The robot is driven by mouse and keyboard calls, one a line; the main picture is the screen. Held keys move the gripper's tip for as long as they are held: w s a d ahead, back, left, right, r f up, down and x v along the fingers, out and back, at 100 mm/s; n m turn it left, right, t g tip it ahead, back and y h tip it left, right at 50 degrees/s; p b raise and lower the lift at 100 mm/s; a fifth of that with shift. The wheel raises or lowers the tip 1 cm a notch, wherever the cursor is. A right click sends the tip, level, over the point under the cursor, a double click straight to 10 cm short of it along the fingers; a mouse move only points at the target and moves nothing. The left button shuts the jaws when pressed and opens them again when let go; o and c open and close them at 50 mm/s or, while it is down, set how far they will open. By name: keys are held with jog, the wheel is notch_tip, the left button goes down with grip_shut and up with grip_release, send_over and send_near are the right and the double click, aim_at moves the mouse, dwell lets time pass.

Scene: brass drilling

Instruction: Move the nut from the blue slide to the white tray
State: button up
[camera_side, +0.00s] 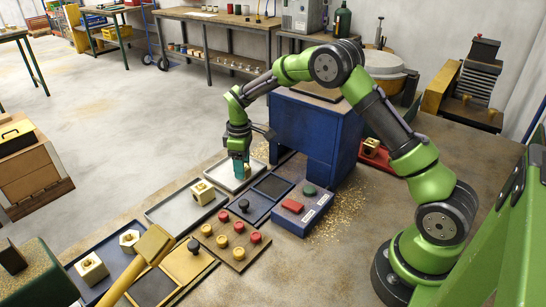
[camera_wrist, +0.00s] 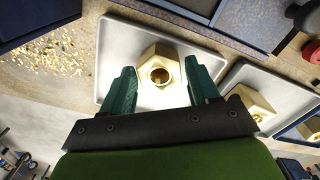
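A brass hexagonal nut (camera_wrist: 157,52) with a round hole lies in the white tray (camera_wrist: 112,40), seen in the wrist view. My gripper (camera_wrist: 160,66) has its two teal fingers apart, one on each side of the nut, with narrow gaps visible. In the side view my gripper (camera_side: 241,172) points down over the white tray (camera_side: 226,185), and its fingers largely hide the nut. A blue plate with a black knob and a dark pad (camera_side: 272,186), possibly the blue slide, lies in front of the tray and shows no nut on it.
A second pale tray (camera_side: 163,213) holds a brass block (camera_side: 203,192). A blue box with red and green buttons (camera_side: 304,203), a board of red and yellow knobs (camera_side: 237,239) and a tray with brass pieces (camera_side: 110,282) lie nearby. A blue cabinet (camera_side: 300,130) stands close behind my gripper.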

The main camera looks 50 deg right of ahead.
jog(key=shift+o, duration=1)
jog(key=s+a+r+m+t, duration=0.1)
jog(key=s+r, duration=0.1)
jog(key=r, duration=0.7)
jog(key=s+a+r+m, duration=0.1)
jog(key=s+r, duration=0.1)
jog(key=r, duration=0.8)
jog(key=s+a+r+m+t+y, duration=0.1)
jog(key=s+r, duration=0.2)
jog(key=s, duration=0.2)
jog(key=s+a+r+m+t, duration=0.1)
jog(key=s+r+m+t, duration=0.1)
jog(key=s, duration=0.3)
jog(key=s+a+f+m+t, duration=0.1)
jog(key=s+m, duration=0.1)
jog(key=s, duration=0.5)
jog(key=s+a+m+t+y, duration=0.1)
jog(key=s+a+m+t, duration=0.1)
jog(key=s, duration=0.5)
jog(key=shift+a+f+m, duration=0.15)
jog(key=shift+f+m, duration=0.25)
jog(key=shift+m, duration=0.1)
